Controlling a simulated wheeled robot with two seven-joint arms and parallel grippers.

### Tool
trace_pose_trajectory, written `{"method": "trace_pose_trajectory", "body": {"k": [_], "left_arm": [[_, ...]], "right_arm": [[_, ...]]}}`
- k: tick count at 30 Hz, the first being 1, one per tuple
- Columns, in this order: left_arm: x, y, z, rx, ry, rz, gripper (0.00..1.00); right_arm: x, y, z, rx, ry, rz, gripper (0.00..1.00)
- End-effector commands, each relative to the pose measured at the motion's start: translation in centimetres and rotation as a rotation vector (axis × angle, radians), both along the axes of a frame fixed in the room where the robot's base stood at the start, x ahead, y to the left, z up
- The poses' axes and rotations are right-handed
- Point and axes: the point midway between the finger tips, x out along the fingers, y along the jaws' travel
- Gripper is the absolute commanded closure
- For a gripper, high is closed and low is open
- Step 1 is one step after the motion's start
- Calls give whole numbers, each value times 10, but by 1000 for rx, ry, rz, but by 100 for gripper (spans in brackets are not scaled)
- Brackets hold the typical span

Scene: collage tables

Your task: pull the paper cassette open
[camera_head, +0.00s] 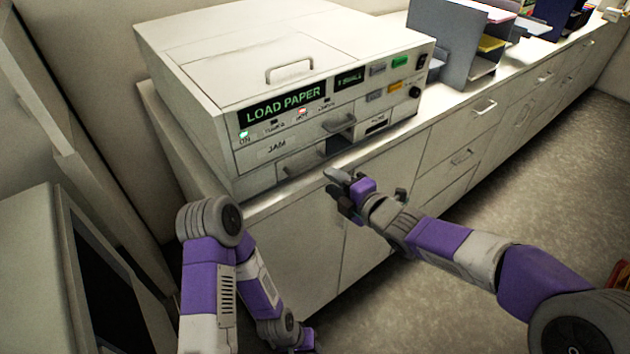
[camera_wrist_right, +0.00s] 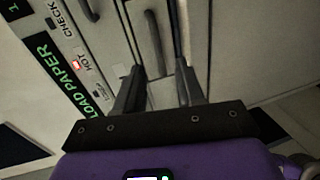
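The white machine (camera_head: 215,75) stands on a counter, with "LOAD PAPER" lit green on its display. The paper cassette (camera_head: 281,172) is the low front drawer under the "JAM" panel. It looks closed, and its bar handle (camera_head: 305,158) shows in front. The handle (camera_wrist_right: 153,40) also shows in the right wrist view, ahead of the fingertips and lined up with the gap between them. My right gripper (camera_head: 338,182) is in front of the machine's lower edge, open and empty, not touching the handle. My left arm hangs low; its fingers are out of the picture.
The "JAM" panel has its own handle (camera_head: 340,122), above and right of the cassette's. A grey paper sorter (camera_head: 447,42) stands right of the machine. Counter drawers (camera_head: 470,130) with handles lie below.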

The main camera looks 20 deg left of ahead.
Motion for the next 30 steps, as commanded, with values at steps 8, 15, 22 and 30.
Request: {"method": "trace_pose_trajectory", "body": {"k": [8, 15, 22, 30], "left_arm": [[0, 0, -4, 0, -1, -1, 57], [0, 0, -5, 0, -1, -1, 57], [0, 0, -5, 0, 0, 0, 57], [0, 0, -5, 0, 0, 0, 57]], "right_arm": [[21, 30, -5, -9, -19, 10, 62], [39, 53, -12, -8, -17, 9, 62], [44, 59, -13, -6, -16, 8, 62], [44, 58, -13, -6, -16, 7, 79]]}}
